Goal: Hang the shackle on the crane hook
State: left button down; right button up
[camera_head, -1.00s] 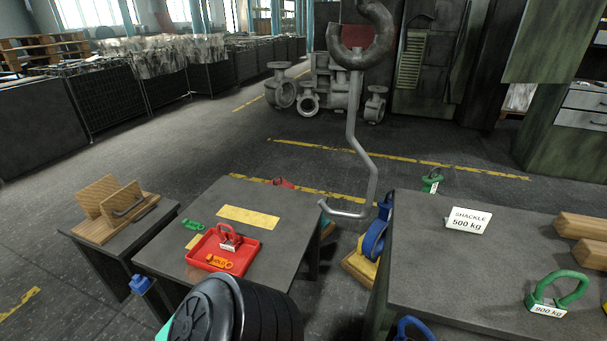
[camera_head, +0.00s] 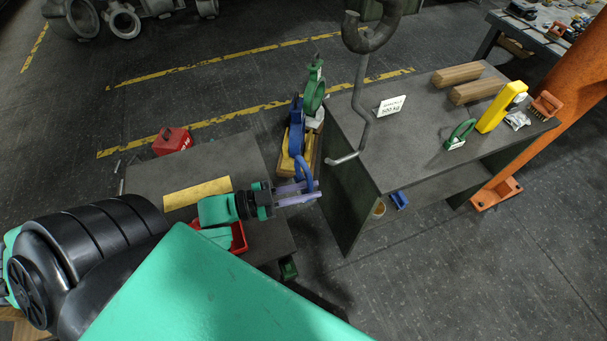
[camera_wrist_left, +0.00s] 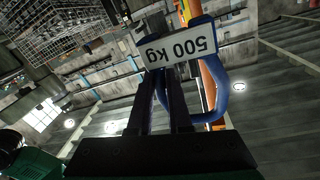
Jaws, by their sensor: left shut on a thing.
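My left gripper (camera_head: 300,194) is shut on a blue shackle (camera_head: 303,170), which stands up from the fingertips in the head view. My right gripper is out of view.
A dark table (camera_head: 350,115) at the right bears a "SHACKLE 500 kg" sign (camera_head: 391,105), wooden blocks (camera_head: 478,82) and a green shackle (camera_head: 460,133).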

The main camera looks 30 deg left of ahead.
pick_arm(q)
jog(key=shift+w+d+f+b, duration=0.2)
jog(key=shift+b, duration=0.1)
jog(key=shift+w+b, duration=0.35)
jog(key=shift+b, duration=0.15)
jog(key=w+d+f+b, duration=0.3)
jog(key=w+d+b, duration=0.2)
jog(key=w+b, duration=0.2)
jog(key=shift+w+d+b, duration=0.3)
jog(key=shift+w+b, duration=0.1)
jog(key=shift+b, duration=0.6)
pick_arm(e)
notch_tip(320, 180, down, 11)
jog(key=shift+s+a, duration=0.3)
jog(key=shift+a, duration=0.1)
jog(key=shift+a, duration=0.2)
pick_arm(q)
jog(key=c, duration=0.8)
grip_release()
jog(key=shift+o, duration=0.2)
